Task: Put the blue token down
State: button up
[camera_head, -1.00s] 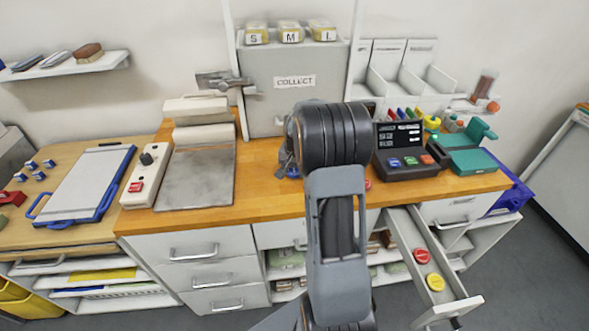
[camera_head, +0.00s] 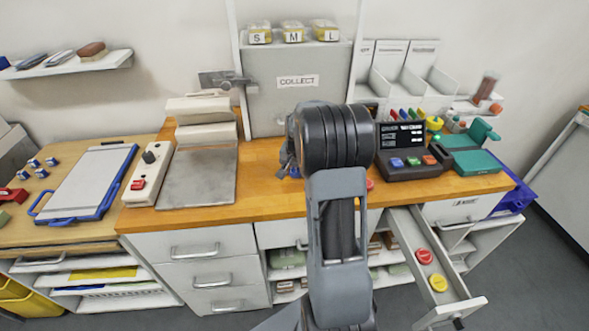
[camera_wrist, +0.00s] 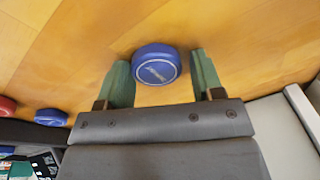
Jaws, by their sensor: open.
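In the wrist view a blue token (camera_wrist: 155,64) lies on the wooden worktop, between the green fingertips of my gripper (camera_wrist: 160,60). The fingers are open, with a gap on both sides of the token. Its pale top marking faces the camera. A second blue round piece (camera_wrist: 51,117) and a red one (camera_wrist: 6,105) lie at the left of that view. In the head view my arm hides most of the gripper and the worktop behind it; a bit of blue (camera_head: 295,172) shows beside it.
An open drawer (camera_head: 432,262) at the right holds red and yellow tokens. A dark terminal (camera_head: 410,168) with coloured buttons stands on the worktop (camera_head: 262,200), right of my arm. A grey COLLECT cabinet (camera_head: 297,100) stands behind. A metal plate (camera_head: 197,180) lies left.

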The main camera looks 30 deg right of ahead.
aim_at(298, 174)
jog(key=shift+s+f, duration=0.45)
jog(key=shift+f, duration=0.2)
jog(key=shift+d+r+p, duration=0.1)
jog(key=shift+r+p, duration=0.2)
jog(key=shift+p, duration=0.05)
notch_tip(298, 174, up, 12)
jog(key=s+a+n+t, duration=0.2)
jog(key=s+a+n, duration=0.7)
jog(key=s+a, duration=0.9)
jog(key=shift+a+n, duration=0.4)
jog(key=shift+a, duration=0.8)
